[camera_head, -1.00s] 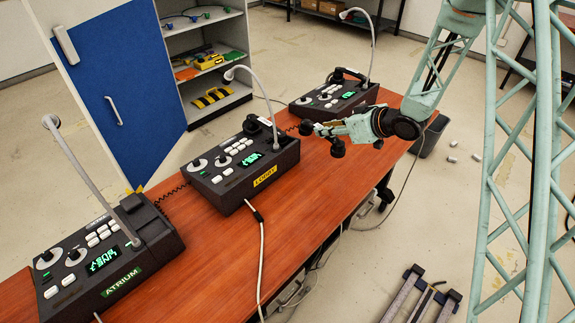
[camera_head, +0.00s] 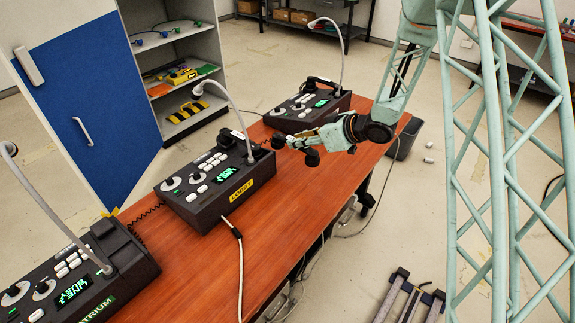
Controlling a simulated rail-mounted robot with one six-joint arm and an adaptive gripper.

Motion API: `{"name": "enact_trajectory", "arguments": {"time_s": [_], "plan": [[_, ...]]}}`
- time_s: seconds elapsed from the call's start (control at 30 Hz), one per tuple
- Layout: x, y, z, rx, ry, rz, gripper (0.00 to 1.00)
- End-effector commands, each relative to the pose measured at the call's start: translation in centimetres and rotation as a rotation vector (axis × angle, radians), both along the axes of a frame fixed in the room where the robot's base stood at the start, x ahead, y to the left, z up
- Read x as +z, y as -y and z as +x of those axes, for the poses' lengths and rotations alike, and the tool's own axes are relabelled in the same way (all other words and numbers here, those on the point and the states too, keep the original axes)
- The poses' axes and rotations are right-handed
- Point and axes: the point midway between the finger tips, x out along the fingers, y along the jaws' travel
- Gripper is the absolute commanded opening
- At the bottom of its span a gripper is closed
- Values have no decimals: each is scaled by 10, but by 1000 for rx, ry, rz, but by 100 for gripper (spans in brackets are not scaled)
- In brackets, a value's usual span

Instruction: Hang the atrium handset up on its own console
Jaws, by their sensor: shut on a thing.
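The atrium console (camera_head: 85,270) is at the lower left, partly cut off by the picture edge. It has a green display, a gooseneck microphone and a green ATRIUM label. No handset shows on the visible part of its top. My gripper (camera_head: 299,143) is shut on a dark handset (camera_head: 312,158), held over the desk to the right of the lobby console (camera_head: 215,180) and in front of the far console (camera_head: 308,108). One rounded end hangs below the jaws. The handset carries no label that I can read.
Gooseneck microphones stand up from the consoles. A dark handset (camera_head: 322,81) rests on the far console. Coiled cords run behind the consoles, and a pale cable (camera_head: 239,260) crosses the desk front. A blue cabinet door (camera_head: 85,110) stands behind.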

Motion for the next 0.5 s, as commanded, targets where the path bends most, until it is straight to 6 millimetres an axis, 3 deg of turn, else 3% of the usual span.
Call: {"name": "enact_trajectory", "arguments": {"time_s": [0.23,0.5], "plan": [[-34,0,0,0,-2,1,4],[-46,0,0,-1,1,1,4]]}}
